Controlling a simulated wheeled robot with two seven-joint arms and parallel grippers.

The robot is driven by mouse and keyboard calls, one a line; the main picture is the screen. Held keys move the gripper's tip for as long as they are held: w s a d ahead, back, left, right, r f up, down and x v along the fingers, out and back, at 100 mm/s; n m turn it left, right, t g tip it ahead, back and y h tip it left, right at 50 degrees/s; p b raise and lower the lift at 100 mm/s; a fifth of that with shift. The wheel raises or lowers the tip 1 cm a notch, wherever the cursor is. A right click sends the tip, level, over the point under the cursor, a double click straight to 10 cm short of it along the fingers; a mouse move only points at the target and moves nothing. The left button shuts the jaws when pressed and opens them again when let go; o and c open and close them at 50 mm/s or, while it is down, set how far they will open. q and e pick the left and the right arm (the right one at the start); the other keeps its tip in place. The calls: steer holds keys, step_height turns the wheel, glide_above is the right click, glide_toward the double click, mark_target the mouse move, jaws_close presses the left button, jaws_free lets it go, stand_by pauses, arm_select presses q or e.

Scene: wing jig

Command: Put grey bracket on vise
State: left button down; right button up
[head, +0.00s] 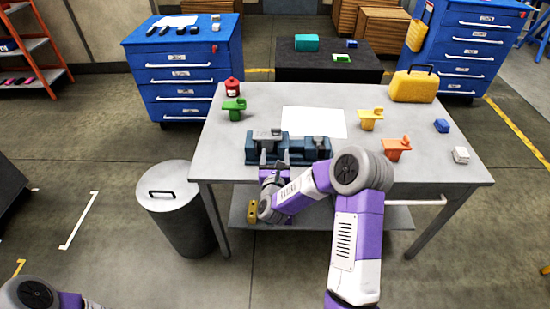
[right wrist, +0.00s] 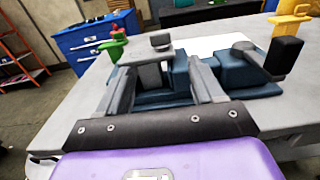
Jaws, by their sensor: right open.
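The grey bracket (head: 262,135) sits at the left part of the blue-grey vise (head: 312,150) at the table's front left. In the right wrist view the bracket (right wrist: 147,57) has a flat top plate, a round knob and a leg down at the vise (right wrist: 240,72); whether it is fully seated I cannot tell. My right gripper (head: 272,165) is at the front of the vise. Its fingers, also in the right wrist view (right wrist: 162,78), are spread, one on each side of the bracket's leg. Contact is unclear. My left gripper is out of view.
The table (head: 225,165) also holds a green bracket (head: 234,109), red canister (head: 233,87), white sheet (head: 314,122), yellow bracket (head: 370,119), orange bracket (head: 396,148), yellow case (head: 413,87), and blue (head: 441,126) and white (head: 461,155) blocks. A bin (head: 178,205) stands left.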

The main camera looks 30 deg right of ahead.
steer(key=s+a+f+n+g+y, duration=0.3)
steer(key=s+a+f+n+y, duration=0.15)
steer(key=a+f+n, duration=0.5)
steer(key=s+a+f+n+g+y, duration=0.35)
steer(key=a+f+n+y, duration=0.3)
steer(key=f+n, duration=0.55)
steer(key=s+a+f+n+g+y, duration=0.1)
steer(key=s+a+f+n+g, duration=0.1)
steer(key=s+n, duration=0.4)
steer(key=s+a+f+n+g+y, duration=0.1)
steer(key=s+a+f+n+g, duration=0.1)
steer(key=s+n, duration=0.4)
steer(key=s+a+f+n+g, duration=0.3)
steer(key=s+n, duration=0.3)
steer(key=s, duration=0.3)
steer(key=shift+s+a+g+y, duration=0.15)
steer(key=shift+a+g+y, duration=0.25)
steer(key=shift+a+g, duration=0.25)
